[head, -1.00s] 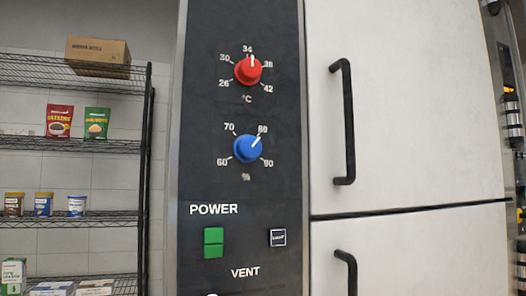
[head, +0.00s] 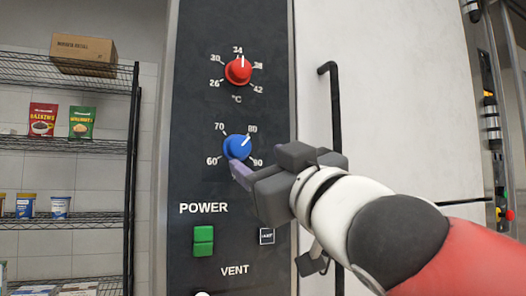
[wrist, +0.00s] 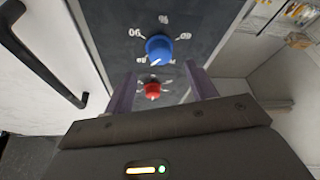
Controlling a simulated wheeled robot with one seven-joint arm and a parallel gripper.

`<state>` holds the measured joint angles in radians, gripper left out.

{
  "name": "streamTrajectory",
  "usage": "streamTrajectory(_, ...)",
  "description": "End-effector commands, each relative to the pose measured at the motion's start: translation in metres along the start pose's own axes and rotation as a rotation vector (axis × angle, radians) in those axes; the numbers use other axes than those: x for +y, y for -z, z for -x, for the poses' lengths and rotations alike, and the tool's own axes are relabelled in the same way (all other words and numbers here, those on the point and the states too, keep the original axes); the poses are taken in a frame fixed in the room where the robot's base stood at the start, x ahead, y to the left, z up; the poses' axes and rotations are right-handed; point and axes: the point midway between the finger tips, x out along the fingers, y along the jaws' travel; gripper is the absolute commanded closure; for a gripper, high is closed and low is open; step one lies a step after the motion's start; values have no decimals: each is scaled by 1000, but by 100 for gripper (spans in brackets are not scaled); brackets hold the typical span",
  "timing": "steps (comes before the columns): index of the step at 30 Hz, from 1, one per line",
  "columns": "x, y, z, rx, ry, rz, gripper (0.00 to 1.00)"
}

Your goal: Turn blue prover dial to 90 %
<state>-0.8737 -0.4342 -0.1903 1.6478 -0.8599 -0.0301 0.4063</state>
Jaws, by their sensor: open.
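The blue dial (head: 237,147) sits on the dark control panel (head: 230,110), over a % sign with marks from 60 to 90. Its white pointer aims up and right, near 80. My gripper (head: 240,172) is open and empty, coming from the lower right. In the head view one purple-grey finger overlaps the dial's lower edge and hides the % sign; I cannot tell whether it touches. In the wrist view the blue dial (wrist: 159,46) shows beyond the open fingers, above the red dial (wrist: 152,91), which appears between them.
The red °C dial (head: 238,71) is above the blue one. A green power switch (head: 203,241) and a small lamp switch (head: 266,236) are below. A black door handle (head: 334,100) stands right of the panel, behind my arm. A wire shelf (head: 70,145) is at left.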

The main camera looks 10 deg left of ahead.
Motion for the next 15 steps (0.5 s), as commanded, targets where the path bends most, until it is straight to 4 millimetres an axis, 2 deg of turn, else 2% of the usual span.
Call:
streamTrajectory(3, 0, 0, -22, -3, 0, 1, 44)
streamTrajectory(7, 1, 0, -42, -4, -1, 0, 44)
streamTrajectory(15, 0, -1, -60, -3, -1, 0, 44)
